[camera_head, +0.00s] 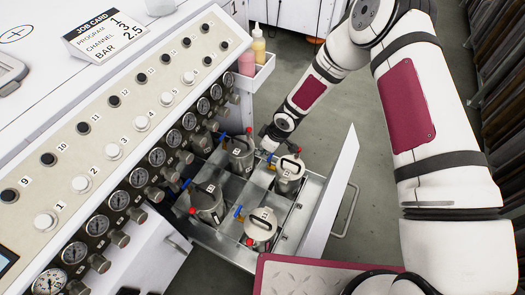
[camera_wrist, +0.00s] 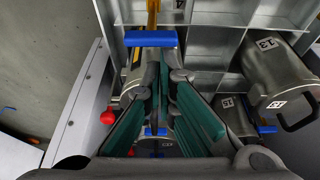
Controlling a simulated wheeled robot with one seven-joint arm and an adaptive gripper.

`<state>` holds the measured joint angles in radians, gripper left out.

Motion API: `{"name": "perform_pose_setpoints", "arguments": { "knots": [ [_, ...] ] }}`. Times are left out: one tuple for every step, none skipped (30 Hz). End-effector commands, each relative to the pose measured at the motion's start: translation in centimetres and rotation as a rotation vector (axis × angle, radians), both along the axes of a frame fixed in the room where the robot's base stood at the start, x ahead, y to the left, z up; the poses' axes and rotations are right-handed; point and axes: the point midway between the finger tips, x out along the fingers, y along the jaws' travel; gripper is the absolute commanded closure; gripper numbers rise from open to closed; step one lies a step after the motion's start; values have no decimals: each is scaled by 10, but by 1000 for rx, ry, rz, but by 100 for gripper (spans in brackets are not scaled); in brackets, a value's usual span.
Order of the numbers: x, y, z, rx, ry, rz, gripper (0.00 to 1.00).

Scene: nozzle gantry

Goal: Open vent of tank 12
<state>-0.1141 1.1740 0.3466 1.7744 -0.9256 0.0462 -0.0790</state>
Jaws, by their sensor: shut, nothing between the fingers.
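In the head view my gripper (camera_head: 268,146) is low over the far end of the open drawer, beside the two far tanks. In the wrist view its green-padded fingers (camera_wrist: 160,80) are closed together with nothing held. A blue lever (camera_wrist: 150,38) on a yellow pipe (camera_wrist: 152,12) lies just beyond the fingertips. A tank is partly hidden behind the fingers, and its number cannot be read. A tank marked 13 (camera_wrist: 278,70) stands at the right.
The near left tank (camera_head: 207,203) and near right tank (camera_head: 261,226) also stand in the drawer's metal compartments. The drawer front (camera_head: 330,195) rises close to my arm. The gauge panel (camera_head: 120,140) is at the left. Grey floor is free beyond the drawer.

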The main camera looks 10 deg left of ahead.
Motion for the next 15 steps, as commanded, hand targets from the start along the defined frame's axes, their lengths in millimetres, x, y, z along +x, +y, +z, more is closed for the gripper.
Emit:
{"name": "perform_pose_setpoints", "arguments": {
  "knots": [
    [0,0,0,0,1,1,100],
    [0,0,0,0,1,3,100],
    [0,0,0,0,0,8,100],
    [0,0,0,1,0,13,100],
    [0,0,0,1,0,19,100],
    [-1,0,0,1,1,29,100],
    [-1,0,0,2,2,37,100],
    [-1,0,0,1,1,44,100],
    [-1,0,0,0,1,51,100],
    [-1,0,0,0,1,54,100],
    [-1,0,0,0,1,59,100],
    [-2,0,0,1,1,64,100],
    [-2,0,0,1,0,69,100],
    [-2,0,0,1,0,73,100],
    [-2,0,0,1,0,78,100]
  ]
}}
